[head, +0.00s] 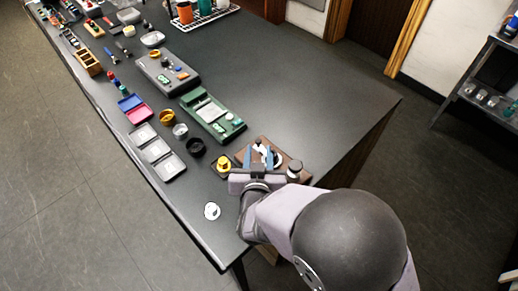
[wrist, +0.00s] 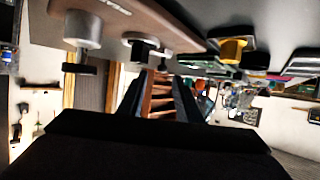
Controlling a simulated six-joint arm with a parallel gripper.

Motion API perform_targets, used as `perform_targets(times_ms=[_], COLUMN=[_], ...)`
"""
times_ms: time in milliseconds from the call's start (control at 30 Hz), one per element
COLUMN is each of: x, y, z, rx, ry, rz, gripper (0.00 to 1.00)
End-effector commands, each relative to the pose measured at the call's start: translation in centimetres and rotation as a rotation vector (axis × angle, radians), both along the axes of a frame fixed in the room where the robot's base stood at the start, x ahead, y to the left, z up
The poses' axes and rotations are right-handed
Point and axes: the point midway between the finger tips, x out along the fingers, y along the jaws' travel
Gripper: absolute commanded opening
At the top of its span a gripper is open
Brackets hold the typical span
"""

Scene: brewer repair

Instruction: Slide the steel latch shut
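A brown board (head: 298,164) carrying metal fittings lies near the table's right front corner; its brown face also shows in the wrist view (wrist: 180,14). A silver cylinder with a black part (wrist: 82,30) stands on it, also visible in the head view (head: 294,169). A smaller metal fitting with a dark knob (wrist: 147,40) sits beside it, near my fingertips. I cannot tell for sure which fitting is the steel latch, or its position. My gripper (head: 258,155) is over the board, its two blue fingers apart. In the wrist view my gripper (wrist: 159,78) is open, with nothing visibly held.
A white disc (head: 212,211) lies near the front edge. The table's right side (head: 320,90) is clear.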

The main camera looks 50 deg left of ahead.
Motion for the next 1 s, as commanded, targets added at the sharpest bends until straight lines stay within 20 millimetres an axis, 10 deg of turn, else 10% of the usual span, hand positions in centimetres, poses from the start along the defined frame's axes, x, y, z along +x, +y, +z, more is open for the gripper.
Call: perform_targets(times_ms=[1000], x=[-1.3], y=[-1.7], z=[1.4], rx=[0.025], ry=[0.075], rz=[-0.017], gripper=[0.32])
